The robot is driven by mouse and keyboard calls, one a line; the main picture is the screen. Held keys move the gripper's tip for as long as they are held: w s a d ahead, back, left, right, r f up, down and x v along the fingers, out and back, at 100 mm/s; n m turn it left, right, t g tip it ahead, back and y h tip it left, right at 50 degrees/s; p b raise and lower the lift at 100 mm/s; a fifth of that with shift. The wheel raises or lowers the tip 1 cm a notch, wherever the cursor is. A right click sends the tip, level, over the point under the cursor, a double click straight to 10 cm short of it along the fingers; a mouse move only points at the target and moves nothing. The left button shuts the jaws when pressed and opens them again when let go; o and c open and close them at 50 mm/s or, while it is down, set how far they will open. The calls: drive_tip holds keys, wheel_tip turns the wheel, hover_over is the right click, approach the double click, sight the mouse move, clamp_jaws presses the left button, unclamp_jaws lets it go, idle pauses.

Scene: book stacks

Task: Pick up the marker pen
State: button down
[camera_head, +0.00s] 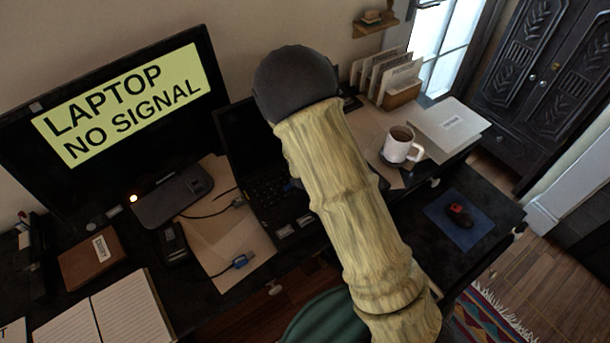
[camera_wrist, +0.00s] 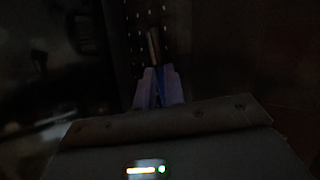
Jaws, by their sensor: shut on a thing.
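The wrist view is very dark. My gripper (camera_wrist: 157,72) shows there with its two pale fingers closed around a slim, pen-like thing, which looks like the marker pen (camera_wrist: 153,44). Its upper end is grey with a light streak and sticks out beyond the fingertips. A blue part shows between the fingers. I cannot tell from this dark view whether it touches anything else. In the head view my arm crosses the middle of the desk, and neither the gripper nor the marker pen can be made out there.
A monitor (camera_head: 60,185) stands at the left of the dark desk, beside an open laptop (camera_head: 248,135). A white mug (camera_head: 398,151) and a closed pale laptop or folder (camera_head: 447,125) lie right. An open notebook (camera_head: 128,310) and a brown book (camera_head: 92,259) lie left. A mouse (camera_head: 459,214) sits lower right.

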drive_tip(key=shift+w+a+r, duration=0.25)
drive_tip(key=shift+w+r, duration=0.1)
wheel_tip(320, 180, up, 9)
drive_tip(key=shift+s+p, duration=0.15)
drive_tip(key=shift+p, duration=0.15)
